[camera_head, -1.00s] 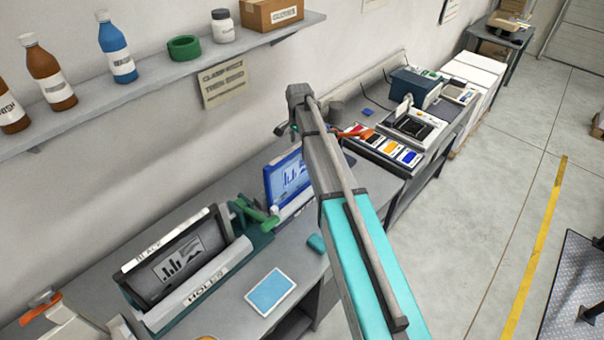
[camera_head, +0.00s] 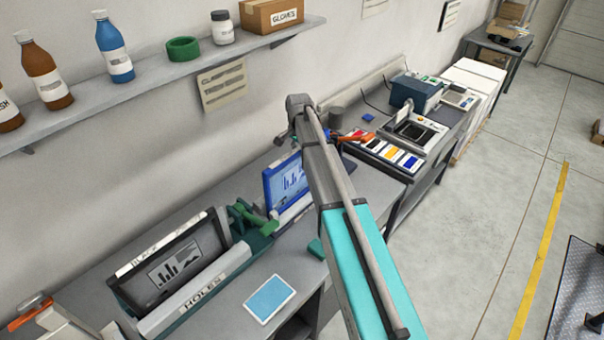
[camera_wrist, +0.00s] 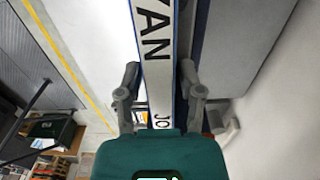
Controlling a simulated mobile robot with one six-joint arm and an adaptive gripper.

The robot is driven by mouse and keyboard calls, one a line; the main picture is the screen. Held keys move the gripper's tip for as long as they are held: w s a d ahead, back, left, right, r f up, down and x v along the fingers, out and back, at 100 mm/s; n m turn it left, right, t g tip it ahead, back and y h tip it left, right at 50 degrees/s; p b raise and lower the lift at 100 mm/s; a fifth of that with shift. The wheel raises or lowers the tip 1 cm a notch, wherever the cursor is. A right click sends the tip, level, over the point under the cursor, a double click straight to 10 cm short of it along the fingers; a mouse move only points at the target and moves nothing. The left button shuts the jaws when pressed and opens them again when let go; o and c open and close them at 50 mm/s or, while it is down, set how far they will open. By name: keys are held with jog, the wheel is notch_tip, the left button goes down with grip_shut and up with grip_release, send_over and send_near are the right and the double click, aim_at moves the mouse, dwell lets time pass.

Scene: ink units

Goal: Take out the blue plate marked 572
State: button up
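A blue-framed plate (camera_head: 284,182) with a bar picture stands in a unit on the bench, partly behind my arm in the head view. In the wrist view, a white strip with blue edges (camera_wrist: 152,45) runs between my fingers and reads "YAN" and "JO"; the rest of its text is cut off or hidden, so no 572 is readable. My gripper (camera_wrist: 160,72) is open, one finger on each side of the strip, with a small gap on both sides. How deep the strip sits between the fingers cannot be told.
A dark framed plate stands in the unit marked "HOLER" (camera_head: 200,292) at the lower left, beside green clamps (camera_head: 250,217). A light blue card (camera_head: 269,299) lies on the bench front. A shelf (camera_head: 150,85) with bottles runs above.

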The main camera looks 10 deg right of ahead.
grip_shut()
jog(key=shift+r, duration=0.15)
